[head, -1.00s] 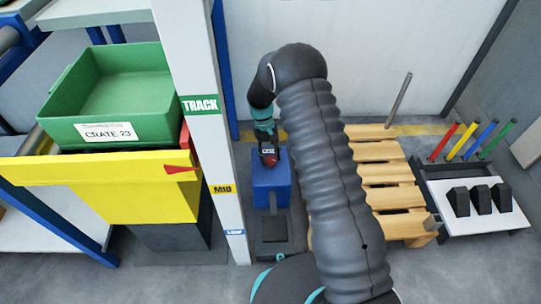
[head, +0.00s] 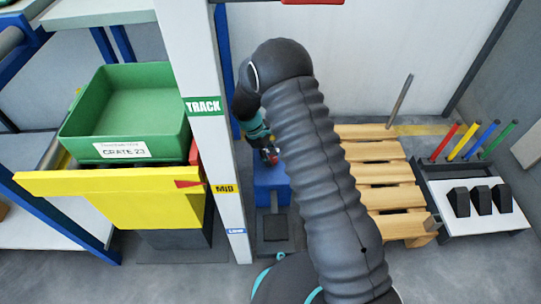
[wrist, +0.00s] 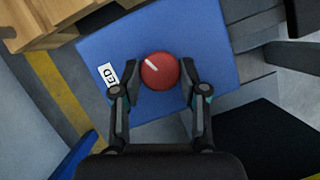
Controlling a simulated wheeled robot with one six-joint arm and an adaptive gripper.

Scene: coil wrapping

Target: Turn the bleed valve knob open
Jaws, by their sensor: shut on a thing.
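The bleed valve knob (wrist: 157,72) is round and red with a white line on its face. In the wrist view the line points to the upper left. The knob stands on a blue box (wrist: 204,35) with a partly hidden label (wrist: 107,75) reading "ED". My gripper (wrist: 160,82) is shut on the knob, one finger on each side. In the head view my gripper (head: 265,150) is over the blue box (head: 272,180), mostly hiding the knob.
A green crate (head: 125,115) sits on a yellow carriage (head: 115,185) beside the white track post (head: 208,140). Its red pointer (head: 187,184) is near the "MID" mark. A wooden pallet (head: 385,173) lies right of my arm. A rack with coloured rods (head: 470,140) stands at far right.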

